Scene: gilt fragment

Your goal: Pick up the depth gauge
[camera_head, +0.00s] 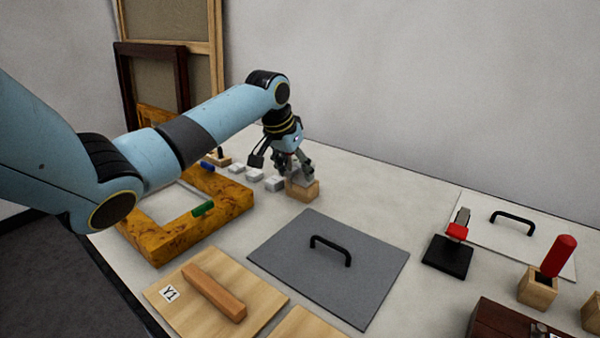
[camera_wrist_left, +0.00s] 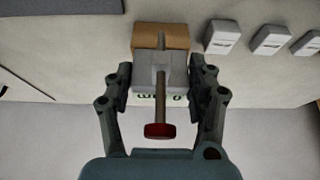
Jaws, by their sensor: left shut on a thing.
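The depth gauge shows in the left wrist view as a grey metal block (camera_wrist_left: 172,72) with a thin rod through it and a red knob (camera_wrist_left: 160,131) at the near end. My left gripper (camera_wrist_left: 160,80) has its two fingers on either side of the grey block and is shut on it. The gauge is at a small wooden block (camera_wrist_left: 162,35); I cannot tell whether it still touches it. In the head view my left gripper (camera_head: 290,165) is over the wooden block (camera_head: 302,189) and mostly hides the gauge. My right gripper is not in view.
Several small white blocks (camera_head: 254,174) stand left of the wooden block. A gilt frame (camera_head: 160,250) lies on the left. A grey board (camera_head: 328,268) with a black handle lies in front. A black-based clamp (camera_head: 447,256) and a red-handled tool (camera_head: 559,255) stand at right.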

